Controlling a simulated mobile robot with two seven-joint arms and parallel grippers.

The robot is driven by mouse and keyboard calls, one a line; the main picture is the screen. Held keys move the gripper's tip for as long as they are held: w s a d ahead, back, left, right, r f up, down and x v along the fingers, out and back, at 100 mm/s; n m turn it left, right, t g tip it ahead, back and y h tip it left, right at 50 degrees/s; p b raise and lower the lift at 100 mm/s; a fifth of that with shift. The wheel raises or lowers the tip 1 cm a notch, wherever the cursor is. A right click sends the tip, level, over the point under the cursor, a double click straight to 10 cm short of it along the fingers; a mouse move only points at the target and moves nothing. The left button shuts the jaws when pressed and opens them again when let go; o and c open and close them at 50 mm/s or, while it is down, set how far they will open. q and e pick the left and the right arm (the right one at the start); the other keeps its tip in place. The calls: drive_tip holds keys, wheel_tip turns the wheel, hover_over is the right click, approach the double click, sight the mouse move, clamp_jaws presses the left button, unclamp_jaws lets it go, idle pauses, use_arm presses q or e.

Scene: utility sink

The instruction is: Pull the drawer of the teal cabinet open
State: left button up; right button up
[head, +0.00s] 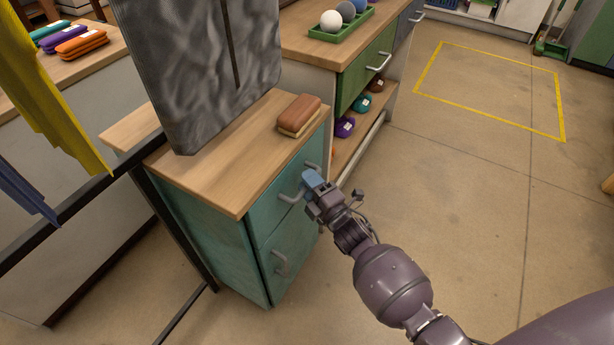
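The teal cabinet (205,235) stands left of centre with a wooden top. Its upper front is a drawer (265,215), which looks flush with the cabinet. A pale metal handle (289,197) on the drawer is partly hidden behind my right gripper. My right gripper (312,181), with blue fingertips, is at the handle, coming from the lower right. I cannot tell whether its fingers are around the handle or only in front of it, or whether they are open or shut. Below is a second handle (281,264) on the lower front. My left gripper is out of view.
A brown brush-like block (299,115) and a grey patterned panel (205,60) are on or over the cabinet top. A green-drawered bench (362,72) stands behind. Black rails and hanging yellow cloth (45,95) are at left. Floor at right is clear.

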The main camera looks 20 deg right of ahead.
drive_tip(key=shift+s, duration=0.1)
drive_tip(key=shift+c, duration=0.8)
clamp_jaws()
use_arm(q)
drive_tip(key=p, duration=0.1)
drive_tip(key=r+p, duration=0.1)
drive_tip(key=p, duration=0.1)
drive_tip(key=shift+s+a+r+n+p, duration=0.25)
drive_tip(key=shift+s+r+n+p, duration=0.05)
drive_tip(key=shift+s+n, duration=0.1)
use_arm(e)
drive_tip(key=s+d, duration=0.9)
drive_tip(key=s, duration=0.2)
drive_tip(key=s+d, duration=0.9)
drive_tip(key=s, duration=0.3)
drive_tip(key=shift+s+d, duration=0.15)
drive_tip(key=shift+s, duration=0.05)
drive_tip(key=shift+r, duration=0.1)
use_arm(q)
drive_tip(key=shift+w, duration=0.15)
use_arm(e)
drive_tip(key=shift+o, duration=0.8)
unclamp_jaws()
